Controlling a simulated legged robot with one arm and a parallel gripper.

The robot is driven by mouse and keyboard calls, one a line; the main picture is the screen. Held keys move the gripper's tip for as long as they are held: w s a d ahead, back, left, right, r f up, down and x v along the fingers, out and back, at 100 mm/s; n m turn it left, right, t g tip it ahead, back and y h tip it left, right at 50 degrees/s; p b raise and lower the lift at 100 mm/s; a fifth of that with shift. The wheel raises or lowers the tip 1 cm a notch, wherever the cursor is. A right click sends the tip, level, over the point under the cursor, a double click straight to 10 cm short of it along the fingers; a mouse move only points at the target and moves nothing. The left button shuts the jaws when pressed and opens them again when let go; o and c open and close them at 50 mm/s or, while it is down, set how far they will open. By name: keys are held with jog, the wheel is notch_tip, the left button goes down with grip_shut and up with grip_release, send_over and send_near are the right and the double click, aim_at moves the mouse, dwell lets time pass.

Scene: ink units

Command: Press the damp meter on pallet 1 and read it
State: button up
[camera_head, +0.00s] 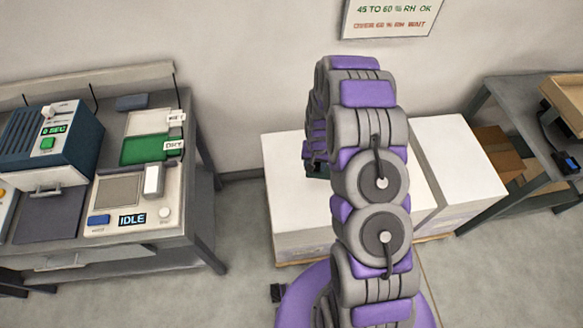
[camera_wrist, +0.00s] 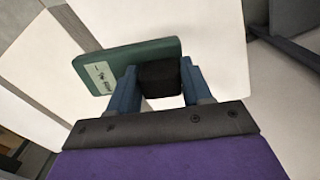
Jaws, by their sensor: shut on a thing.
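My gripper (camera_wrist: 158,78) is shut on the black grip of the damp meter. The meter (camera_wrist: 115,66) has a dark green body and a pale panel with small dark marks that I cannot read. It is over a white stack (camera_wrist: 215,35); I cannot tell whether it touches it. In the head view only a dark green bit of the meter (camera_head: 317,171) shows beside my arm, which hides the rest. Two white-topped stacks on pallets, a left one (camera_head: 290,180) and a right one (camera_head: 462,165), stand side by side. No pallet number is readable.
A bench (camera_head: 205,220) at left holds a blue machine (camera_head: 70,150), a panel reading IDLE (camera_head: 132,220), and green and white trays. A wall sign (camera_head: 390,18) reads 45 to 60 % RH OK, over 60 % RH wait. A dark table (camera_head: 520,100) stands at right.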

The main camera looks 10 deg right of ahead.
jog(key=f+m+p, duration=0.1)
jog(key=p, duration=0.1)
jog(key=d+f+m+p, duration=0.1)
jog(key=p, duration=0.1)
jog(key=w+f+m+p, duration=0.1)
jog(key=f+p, duration=0.1)
jog(key=shift+w+d, duration=0.1)
jog(key=shift+d, duration=0.05)
jog(key=a+f+m, duration=0.1)
jog(key=a+f, duration=0.1)
jog(key=f, duration=0.1)
jog(key=a+f, duration=0.2)
jog(key=f, duration=0.1)
jog(key=a+f+m, duration=0.1)
jog(key=a+f, duration=0.1)
jog(key=f, duration=0.2)
jog(key=shift+s+a+m, duration=0.3)
jog(key=shift+s+a, duration=0.05)
jog(key=shift+a, duration=0.05)
jog(key=shift+d, duration=1.25)
jog(key=shift+a, duration=1.1)
jog(key=shift+d+f+b, duration=0.2)
jog(key=shift+d+b, duration=0.1)
jog(key=shift+d, duration=0.6)
jog(key=shift+a+f, duration=0.25)
jog(key=shift+a, duration=0.5)
jog(key=shift+d, duration=0.65)
jog(key=shift+a+b, duration=0.3)
jog(key=shift+a, duration=0.25)
jog(key=shift+d, duration=0.3)
